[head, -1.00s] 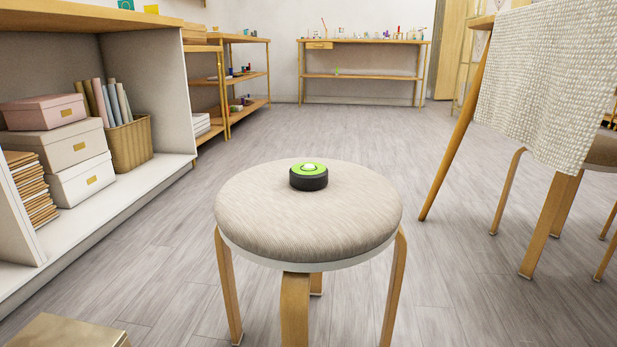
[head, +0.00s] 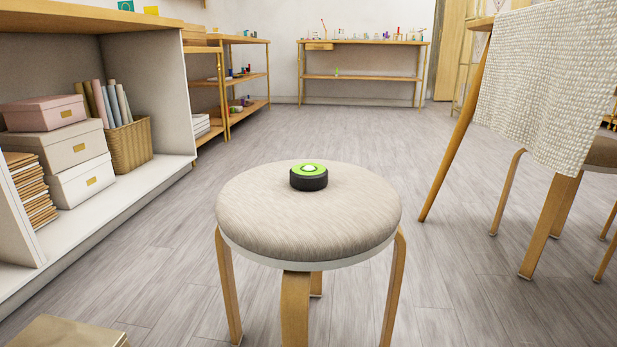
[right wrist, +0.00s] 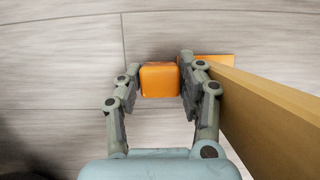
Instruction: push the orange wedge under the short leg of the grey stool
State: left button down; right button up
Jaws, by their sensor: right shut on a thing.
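The grey stool (head: 310,225) stands in the middle of the head view, with a padded round seat and wooden legs. A round black level with a green top (head: 309,177) sits on its seat, its pale bubble near the middle. In the right wrist view, my right gripper (right wrist: 158,80) is shut on the blocky end of the orange wedge (right wrist: 160,79), low over the floor. A flat orange part (right wrist: 215,68) shows right of the fingers, beside the foot of a wooden leg (right wrist: 265,105). The finger hides how the orange parts join, and the contact under the leg cannot be seen. My left gripper is not in view.
An open shelf with boxes (head: 75,145) and a basket (head: 129,145) stands at left. A gold-coloured box top (head: 65,332) is at the lower left. A cloth-draped table (head: 545,85) and another stool (head: 600,152) stand at right. The floor behind the grey stool is clear.

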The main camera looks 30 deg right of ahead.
jog(key=shift+w+d+r, duration=0.1)
jog(key=shift+w+d, duration=0.6)
jog(key=shift+w, duration=0.35)
jog(key=shift+w+d, duration=0.7)
jog(key=shift+w, duration=0.35)
dwell(5.9)
